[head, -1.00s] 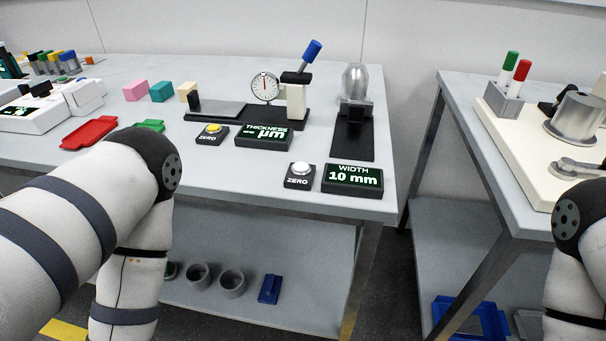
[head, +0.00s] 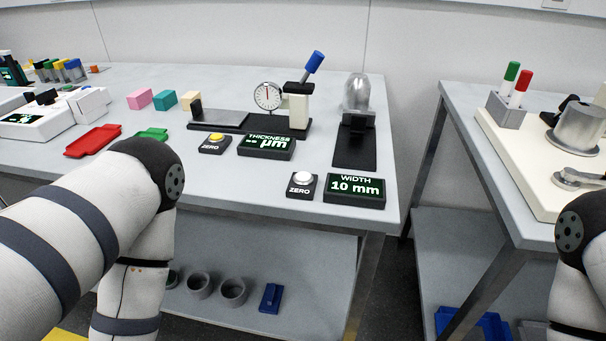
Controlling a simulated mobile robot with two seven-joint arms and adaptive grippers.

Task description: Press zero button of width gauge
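The width gauge's zero button is a white round cap (head: 302,178) on a small black box labelled ZERO (head: 300,190), near the table's front right edge. Beside it on the right, the width display (head: 354,190) reads "WIDTH 10 mm". Behind them stands a black fixture (head: 354,150) holding a shiny, rounded metallic piece (head: 357,92). My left arm comes in from the left and my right arm shows at the right edge. Neither gripper is in view.
A red tray (head: 93,142) lies further left. A gap separates this table from the right table (head: 470,130).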

